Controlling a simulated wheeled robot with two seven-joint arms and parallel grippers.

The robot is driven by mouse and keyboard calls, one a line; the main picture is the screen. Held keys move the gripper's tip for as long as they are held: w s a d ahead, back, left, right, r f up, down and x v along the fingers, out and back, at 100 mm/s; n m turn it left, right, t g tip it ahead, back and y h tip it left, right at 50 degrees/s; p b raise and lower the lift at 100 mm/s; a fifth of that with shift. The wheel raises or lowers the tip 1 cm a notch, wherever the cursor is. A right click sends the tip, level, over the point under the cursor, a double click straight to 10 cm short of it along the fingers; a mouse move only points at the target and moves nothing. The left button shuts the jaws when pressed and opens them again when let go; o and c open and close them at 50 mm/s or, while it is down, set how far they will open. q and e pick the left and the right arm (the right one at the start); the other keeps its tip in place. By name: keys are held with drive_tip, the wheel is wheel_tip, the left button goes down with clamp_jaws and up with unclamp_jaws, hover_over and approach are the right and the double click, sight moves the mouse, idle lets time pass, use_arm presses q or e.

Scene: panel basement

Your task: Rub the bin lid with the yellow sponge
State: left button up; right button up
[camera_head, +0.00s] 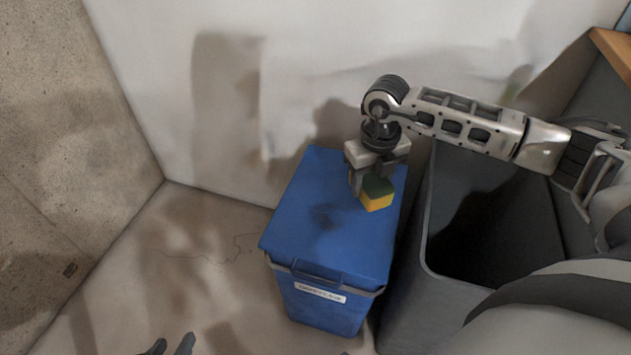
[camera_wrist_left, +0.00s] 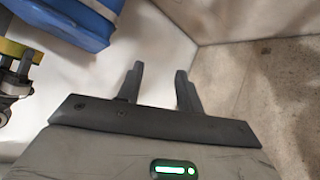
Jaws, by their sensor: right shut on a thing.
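The blue bin (camera_head: 330,312) stands against the wall with its flat blue lid (camera_head: 315,220) closed and a white label on its front. My left gripper (camera_head: 172,346) is at the bottom edge of the head view. In the left wrist view its two fingers (camera_wrist_left: 160,88) stand apart with nothing between them. The blue bin (camera_wrist_left: 75,20) shows there at upper left.
A large dark grey open container (camera_head: 400,290) stands right beside the blue bin, under my right arm. A wooden edge (camera_head: 615,50) shows at the upper right. The floor (camera_head: 190,250) left of the bin is clear up to the walls.

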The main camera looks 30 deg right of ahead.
use_arm(q)
drive_tip(key=shift+r, duration=0.1)
